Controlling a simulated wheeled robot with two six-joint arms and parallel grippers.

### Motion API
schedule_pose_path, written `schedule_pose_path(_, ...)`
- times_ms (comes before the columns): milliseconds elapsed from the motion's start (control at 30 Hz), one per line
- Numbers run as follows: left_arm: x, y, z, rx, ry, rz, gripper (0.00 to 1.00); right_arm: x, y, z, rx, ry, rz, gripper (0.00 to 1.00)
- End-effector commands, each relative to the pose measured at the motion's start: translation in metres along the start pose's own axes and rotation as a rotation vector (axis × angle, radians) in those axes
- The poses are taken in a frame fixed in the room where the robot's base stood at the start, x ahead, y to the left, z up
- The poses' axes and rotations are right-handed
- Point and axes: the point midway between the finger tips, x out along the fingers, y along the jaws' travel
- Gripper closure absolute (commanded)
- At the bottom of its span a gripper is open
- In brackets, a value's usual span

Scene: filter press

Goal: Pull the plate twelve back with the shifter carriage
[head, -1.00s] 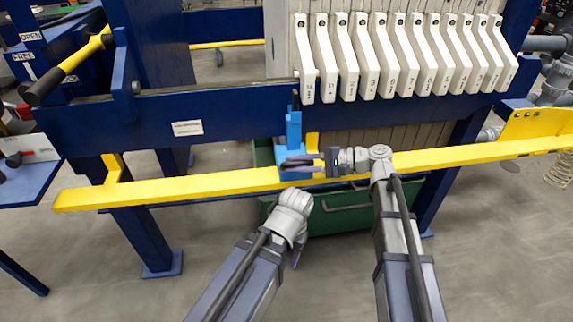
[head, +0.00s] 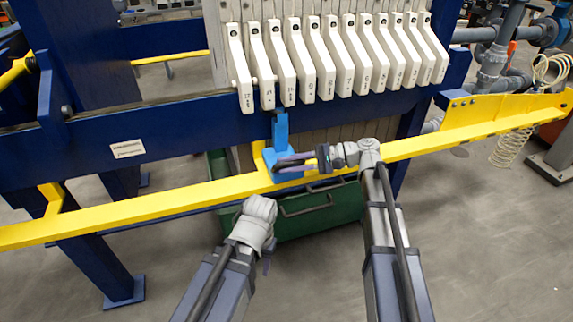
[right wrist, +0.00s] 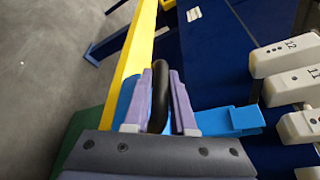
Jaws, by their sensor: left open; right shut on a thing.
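Plate twelve (head: 241,75) is the leftmost white plate handle, marked 12, hanging beside plate eleven (head: 261,75). In the right wrist view plate twelve (right wrist: 284,54) is at upper right. The blue shifter carriage (head: 281,140) sits on the yellow rail, its upright below the handles of plates eleven and ten, right of plate twelve. My right gripper (head: 283,164) is shut on the carriage's black handle (right wrist: 160,95), seen between its purple fingers. My left gripper (head: 267,258) is open and empty, below the rail; its fingers are mostly hidden by its wrist.
The yellow rail (head: 120,217) runs along the press front, with free length left of the carriage. The blue press beam (head: 180,128) lies behind it. A green bin (head: 320,213) stands beneath. Several more white plate handles hang to the right.

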Motion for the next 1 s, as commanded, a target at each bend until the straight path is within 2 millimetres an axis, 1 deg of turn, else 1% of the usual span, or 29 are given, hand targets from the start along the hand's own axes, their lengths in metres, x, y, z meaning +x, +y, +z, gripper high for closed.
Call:
schedule_pose_path(33,0.0,0.0,0.0,0.0,0.0,0.0,0.48,-0.001,-0.003,-0.002,0.0,0.004,-0.01,1.0)
schedule_pose_path(100,0.0,0.0,0.0,0.0,0.0,0.0,0.48,-0.001,-0.003,-0.002,0.0,0.003,-0.01,1.0)
schedule_pose_path(133,0.0,0.0,0.0,0.0,0.0,0.0,0.48,-0.001,-0.003,-0.002,0.0,0.003,-0.01,0.74)
schedule_pose_path(367,0.0,0.0,0.0,0.0,0.0,0.0,0.48,0.0,-0.002,-0.001,0.0,0.002,-0.005,0.48)
schedule_pose_path(567,0.0,0.0,0.0,0.0,0.0,0.0,0.48,0.0,-0.001,0.0,0.0,0.001,-0.003,0.48)
schedule_pose_path(667,-0.001,0.0,0.0,0.0,0.0,0.0,0.48,-0.003,-0.001,0.0,0.0,0.002,-0.003,0.48)
schedule_pose_path(767,-0.004,0.0,0.0,0.0,0.0,0.0,0.48,-0.015,-0.002,-0.001,0.001,0.003,-0.004,0.48)
schedule_pose_path(1000,-0.013,-0.001,0.001,0.0,0.0,0.0,0.48,-0.054,-0.003,-0.001,0.0,0.004,-0.005,0.48)
